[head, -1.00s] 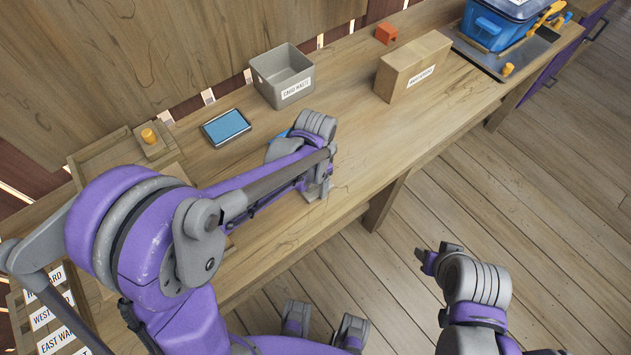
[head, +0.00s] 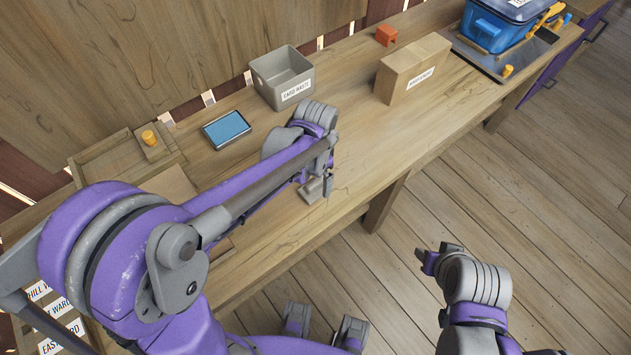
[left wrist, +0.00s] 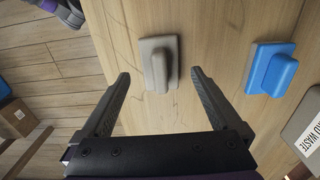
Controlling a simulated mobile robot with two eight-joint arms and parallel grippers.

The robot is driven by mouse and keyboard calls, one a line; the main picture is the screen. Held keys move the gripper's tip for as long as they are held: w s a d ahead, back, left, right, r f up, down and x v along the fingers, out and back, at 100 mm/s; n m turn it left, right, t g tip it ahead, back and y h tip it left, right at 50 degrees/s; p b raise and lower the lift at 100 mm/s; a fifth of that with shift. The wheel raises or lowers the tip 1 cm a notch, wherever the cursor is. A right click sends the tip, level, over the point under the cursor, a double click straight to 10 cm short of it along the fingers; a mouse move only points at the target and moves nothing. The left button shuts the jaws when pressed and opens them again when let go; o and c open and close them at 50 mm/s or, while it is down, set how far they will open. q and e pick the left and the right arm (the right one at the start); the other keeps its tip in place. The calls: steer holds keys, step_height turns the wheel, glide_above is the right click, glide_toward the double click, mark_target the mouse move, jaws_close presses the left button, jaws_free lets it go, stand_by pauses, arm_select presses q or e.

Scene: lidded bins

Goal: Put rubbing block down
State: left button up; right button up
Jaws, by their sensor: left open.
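The grey rubbing block (left wrist: 158,64), a flat plate with a raised grip, rests on the wooden bench in the left wrist view. In the head view it shows as a small grey shape (head: 311,190) beside my left gripper (head: 328,183). In the left wrist view my left gripper (left wrist: 160,73) is open, its fingers apart on either side of the block's near end, not touching it.
On the bench (head: 345,165) are a blue-topped pad (head: 226,129), an open grey bin (head: 282,80), a cardboard box (head: 412,68), an orange block (head: 386,35) and a blue lidded bin (head: 497,24). The bench's front edge is close to the grey block.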

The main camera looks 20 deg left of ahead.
mark_target(315, 182)
arm_select(q)
step_height(315, 182, up, 9)
steer(key=s+a+f+n+t, duration=0.1)
steer(key=s+a+n+t, duration=0.1)
steer(key=s, duration=0.5)
steer(key=s+a+f+n+t, duration=0.2)
steer(key=s+a+n+t, duration=0.1)
steer(key=s, duration=0.4)
steer(key=a+n, duration=0.1)
steer(key=n, duration=0.1)
steer(key=shift+s+a+n+p, duration=0.2)
steer(key=shift+a+n+p, duration=0.1)
steer(key=shift+p, duration=0.05)
steer(key=shift+w+r+p, duration=0.2)
steer(key=shift+r+p, duration=0.15)
steer(key=shift+r, duration=0.15)
